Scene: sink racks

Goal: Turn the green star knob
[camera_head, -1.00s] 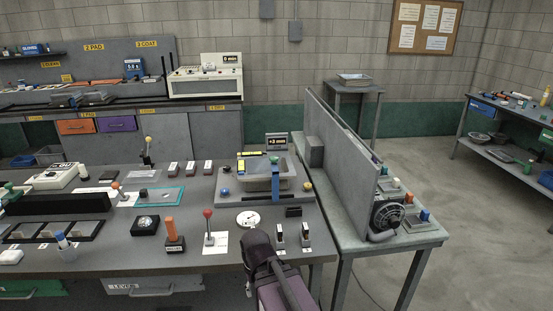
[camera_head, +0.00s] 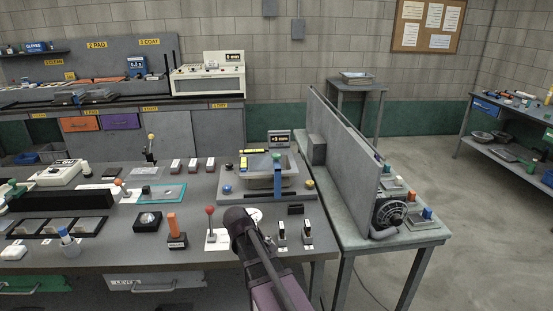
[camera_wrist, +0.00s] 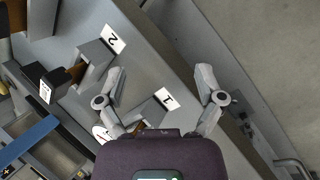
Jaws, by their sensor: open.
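A small green knob (camera_head: 276,156) sits at the top of a blue upright post (camera_head: 277,176) on the fixture near the right end of the bench in the head view. It is too small there to make out a star shape. My gripper (camera_wrist: 160,70) is open and empty in the wrist view, its two fingers spread over the grey bench top. In the head view my wrist hides the fingers; it is in front of and left of the post, well apart from the green knob. I do not see the green knob in the wrist view.
Two switch blocks (camera_head: 282,231) stand to the right of my wrist, and a red-ball lever (camera_head: 210,211) stands to its left. A grey tray (camera_head: 259,180) sits in the fixture. A tall grey panel (camera_head: 344,148) stands on the side table to the right.

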